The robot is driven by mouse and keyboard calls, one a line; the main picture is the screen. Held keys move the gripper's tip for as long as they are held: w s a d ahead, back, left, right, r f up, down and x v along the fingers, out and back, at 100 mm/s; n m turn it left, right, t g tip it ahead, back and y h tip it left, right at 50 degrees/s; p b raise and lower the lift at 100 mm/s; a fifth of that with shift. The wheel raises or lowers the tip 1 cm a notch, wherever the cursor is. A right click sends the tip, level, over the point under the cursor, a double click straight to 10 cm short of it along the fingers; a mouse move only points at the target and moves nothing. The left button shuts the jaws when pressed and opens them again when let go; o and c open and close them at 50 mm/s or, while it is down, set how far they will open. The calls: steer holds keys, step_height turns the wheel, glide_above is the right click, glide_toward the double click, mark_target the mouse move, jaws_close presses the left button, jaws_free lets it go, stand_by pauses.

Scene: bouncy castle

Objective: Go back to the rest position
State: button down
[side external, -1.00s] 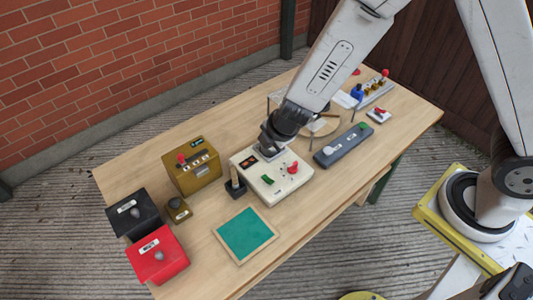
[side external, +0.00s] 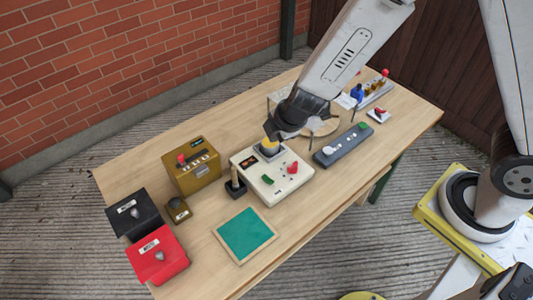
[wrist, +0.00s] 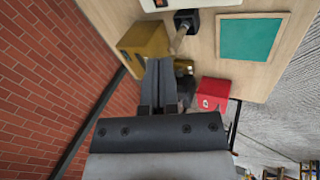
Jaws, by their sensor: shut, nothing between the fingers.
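My gripper (side external: 271,133) is shut and empty, just above the far-left part of the white control box (side external: 288,190) in the side view. The white box also shows in part at the top of the wrist view (wrist: 205,3).
The mustard box (side external: 193,171), a black box (side external: 132,215) and a red box (side external: 158,258) stand at left. A green board (side external: 246,235) lies in front. A grey panel (side external: 343,147) and a round wooden piece (side external: 326,127) are right of my gripper.

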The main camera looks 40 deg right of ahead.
steer(key=s+d+r+m+g, duration=0.2)
steer(key=s+d+r+m, duration=0.5)
steer(key=s+d+m, duration=0.5)
steer(key=m, duration=0.3)
steer(key=shift+s+d+r+m+g+h, duration=0.2)
steer(key=shift+s+d+m+g+h, duration=0.1)
steer(key=shift+m, duration=0.1)
